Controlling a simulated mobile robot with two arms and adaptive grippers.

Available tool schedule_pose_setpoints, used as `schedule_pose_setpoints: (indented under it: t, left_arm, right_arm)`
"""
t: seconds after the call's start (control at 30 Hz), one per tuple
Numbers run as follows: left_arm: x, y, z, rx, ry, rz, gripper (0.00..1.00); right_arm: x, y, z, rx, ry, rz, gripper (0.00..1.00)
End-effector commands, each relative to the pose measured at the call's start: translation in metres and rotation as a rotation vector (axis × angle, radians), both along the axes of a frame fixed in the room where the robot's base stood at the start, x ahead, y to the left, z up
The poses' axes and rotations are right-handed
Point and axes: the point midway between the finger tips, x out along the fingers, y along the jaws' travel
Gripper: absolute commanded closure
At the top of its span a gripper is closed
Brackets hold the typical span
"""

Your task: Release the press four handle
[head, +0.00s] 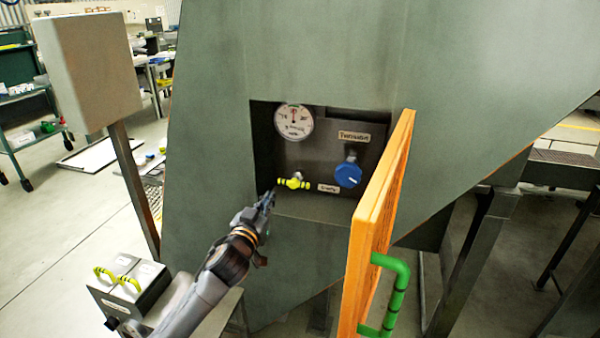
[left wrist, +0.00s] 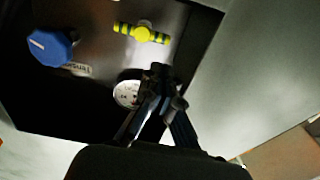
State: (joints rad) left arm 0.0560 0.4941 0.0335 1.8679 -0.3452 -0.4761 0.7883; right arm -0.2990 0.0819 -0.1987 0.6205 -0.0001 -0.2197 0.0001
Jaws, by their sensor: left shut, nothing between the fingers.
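A yellow handle with dark stripes (head: 293,184) sits roughly level on the panel inside a recess of the green machine (head: 210,150). It also shows near the top of the left wrist view (left wrist: 142,32). My left gripper (head: 271,194) is shut and empty at the recess's lower left edge, a little left of the yellow handle in the head view. In the left wrist view its fingertips (left wrist: 160,72) are together and apart from the handle. A green handle (head: 396,295) is on the open orange door (head: 372,225). I cannot read which press this is.
A round gauge (head: 294,121) and a blue knob (head: 348,175) share the recess panel. The open orange door stands out on the right. A grey box with yellow striped handles (head: 126,284) is at lower left. A grey post-mounted box (head: 88,70) stands at left.

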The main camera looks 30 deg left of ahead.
Motion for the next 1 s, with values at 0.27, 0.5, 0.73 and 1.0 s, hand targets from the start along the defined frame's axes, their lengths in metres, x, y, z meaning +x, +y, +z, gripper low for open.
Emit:
schedule_pose_setpoints:
  t: [0.27, 0.5, 0.73, 1.0]
  left_arm:
    - [-0.003, -0.002, 0.037, -0.002, -0.070, -0.005, 1.00]
    - [-0.002, -0.002, 0.037, -0.002, -0.068, -0.004, 1.00]
    - [0.018, 0.003, 0.039, 0.001, -0.068, -0.003, 1.00]
    - [0.073, 0.017, 0.044, 0.001, -0.069, -0.002, 1.00]
  right_arm:
    - [0.000, 0.003, 0.000, 0.003, 0.000, -0.001, 0.60]
    - [-0.003, 0.003, 0.000, 0.003, 0.004, 0.000, 0.60]
    - [-0.003, 0.003, 0.003, 0.003, 0.005, 0.000, 0.60]
    - [-0.003, 0.003, 0.008, 0.003, 0.005, 0.001, 0.60]
